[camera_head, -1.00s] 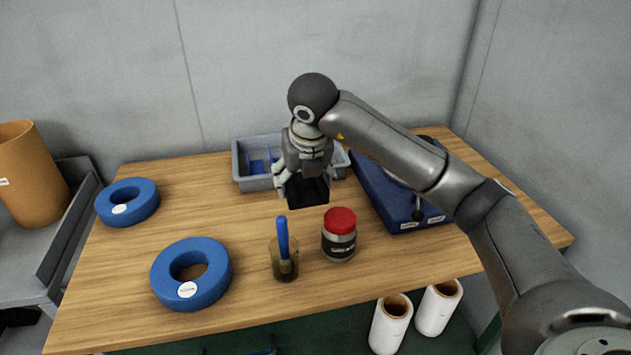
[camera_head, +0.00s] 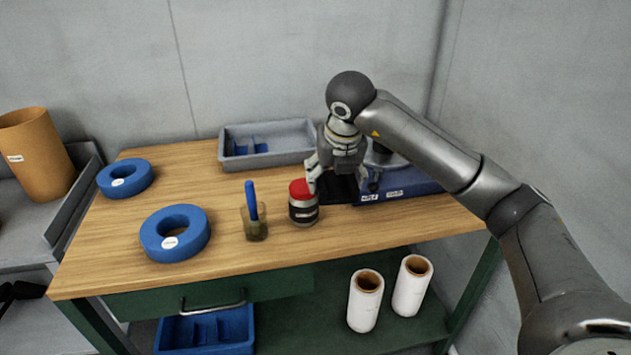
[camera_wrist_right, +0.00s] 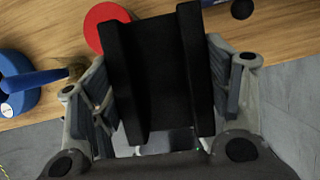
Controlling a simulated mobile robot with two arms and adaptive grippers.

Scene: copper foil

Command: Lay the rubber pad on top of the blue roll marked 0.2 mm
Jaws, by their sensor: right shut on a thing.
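My right gripper (camera_head: 338,180) is shut on the black rubber pad (camera_head: 342,188), just right of the red-lidded jar and in front of the blue case. The pad also shows between the fingers in the right wrist view (camera_wrist_right: 160,75). Two blue rolls lie flat on the left of the table: a nearer one (camera_head: 154,240) and a farther one (camera_head: 124,187). Each has a small white label whose print is too small to read. Both tops look bare. My left gripper is not in view.
A grey tray (camera_head: 268,155) is at the back. A blue case (camera_head: 405,186) lies right. Table around the rolls is clear.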

